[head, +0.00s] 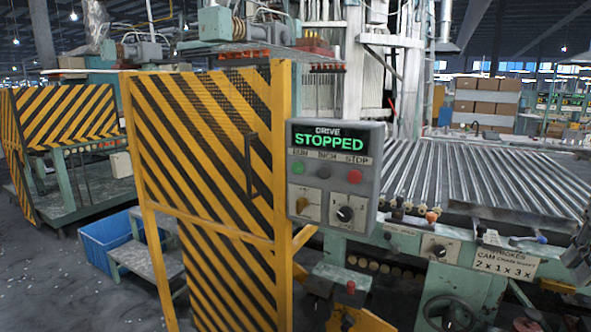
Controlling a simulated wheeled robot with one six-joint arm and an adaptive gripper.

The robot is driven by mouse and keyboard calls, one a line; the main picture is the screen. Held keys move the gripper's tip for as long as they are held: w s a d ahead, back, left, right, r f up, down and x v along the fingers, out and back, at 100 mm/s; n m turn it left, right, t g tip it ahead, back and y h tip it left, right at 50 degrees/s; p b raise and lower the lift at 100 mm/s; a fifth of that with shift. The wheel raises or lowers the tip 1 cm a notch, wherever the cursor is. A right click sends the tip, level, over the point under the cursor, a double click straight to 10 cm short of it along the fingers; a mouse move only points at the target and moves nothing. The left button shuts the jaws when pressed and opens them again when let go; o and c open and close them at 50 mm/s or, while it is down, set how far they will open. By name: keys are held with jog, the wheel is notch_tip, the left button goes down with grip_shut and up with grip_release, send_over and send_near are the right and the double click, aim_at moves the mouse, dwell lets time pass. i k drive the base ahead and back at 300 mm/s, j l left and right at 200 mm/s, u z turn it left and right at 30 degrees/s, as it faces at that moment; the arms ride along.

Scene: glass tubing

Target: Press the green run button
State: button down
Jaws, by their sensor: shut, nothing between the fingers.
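The control box (335,178) is a grey panel on the yellow guard's right post. Its display (329,141) reads DRIVE STOPPED in green letters. The green run button (298,168) is at the left of the row under the display, below the label RUN. A dark inch button (325,171) is in the middle and a red stop button (354,176) at the right. My gripper (571,257) shows only in part at the right edge, shut and empty, well to the right of the box and apart from it.
A yellow-and-black striped guard (215,170) with a handle stands left of the box. Below the buttons are a yellow switch (303,204) and a black knob (344,213). A roller bed (480,180) lies to the right. A blue crate (105,240) is on the floor at left.

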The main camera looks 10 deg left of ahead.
aim_at(297, 167)
jog(key=k+j+z, duration=0.1)
jog(key=j, duration=0.25)
jog(key=k+j+z, duration=0.15)
jog(key=j, duration=0.25)
jog(key=j+z, duration=0.1)
jog(key=j, duration=0.25)
jog(key=k+j+z, duration=0.15)
jog(key=j, duration=0.2)
jog(key=k+j+z, duration=0.1)
jog(key=j, duration=0.2)
jog(key=k, duration=0.05)
